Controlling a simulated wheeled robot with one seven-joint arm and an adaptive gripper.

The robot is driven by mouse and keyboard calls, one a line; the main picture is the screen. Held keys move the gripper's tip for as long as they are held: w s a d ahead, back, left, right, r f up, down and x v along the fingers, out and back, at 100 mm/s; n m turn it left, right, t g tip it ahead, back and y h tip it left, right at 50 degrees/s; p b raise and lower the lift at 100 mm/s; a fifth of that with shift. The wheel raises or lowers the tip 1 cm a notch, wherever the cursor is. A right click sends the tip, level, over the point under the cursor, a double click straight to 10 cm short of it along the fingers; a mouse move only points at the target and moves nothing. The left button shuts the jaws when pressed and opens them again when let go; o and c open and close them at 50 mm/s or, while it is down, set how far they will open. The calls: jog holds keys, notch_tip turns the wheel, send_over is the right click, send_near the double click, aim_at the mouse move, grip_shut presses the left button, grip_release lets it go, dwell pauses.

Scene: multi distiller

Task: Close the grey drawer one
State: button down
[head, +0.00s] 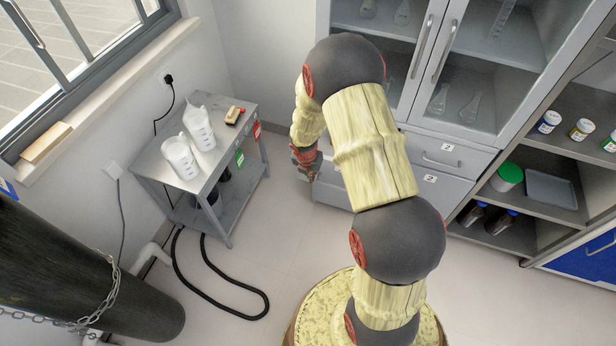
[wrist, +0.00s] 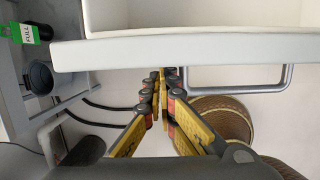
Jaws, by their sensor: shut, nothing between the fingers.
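A grey drawer stands open low on the cabinet. In the head view a part of its front (head: 332,196) shows left of my arm, which hides the rest. In the wrist view its pale front panel (wrist: 190,52) crosses the top, with the white inside behind it and a grey bar handle (wrist: 238,86) on its outer side. My gripper (wrist: 160,76) is shut and empty, its fingertips at the front panel, left of the handle. I cannot tell whether they touch it. In the head view my gripper (head: 308,168) is partly hidden beside the drawer.
Other grey drawers (head: 440,158) in the cabinet look shut. Glass doors (head: 462,75) with flasks are above. A metal cart (head: 205,170) with white jugs (head: 190,145) stands left, a black hose (head: 222,300) on the floor by it. Open shelves (head: 540,190) are at right.

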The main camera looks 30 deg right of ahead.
jog(key=w+d+p, duration=0.4)
jog(key=d+p, duration=0.1)
jog(key=w+d+p, duration=0.4)
jog(key=d, duration=0.1)
jog(key=w+d+p, duration=0.3)
jog(key=d+p, duration=0.2)
jog(key=shift+w+d+p, duration=0.15)
jog(key=shift+w+p, duration=0.2)
jog(key=shift+w, duration=0.05)
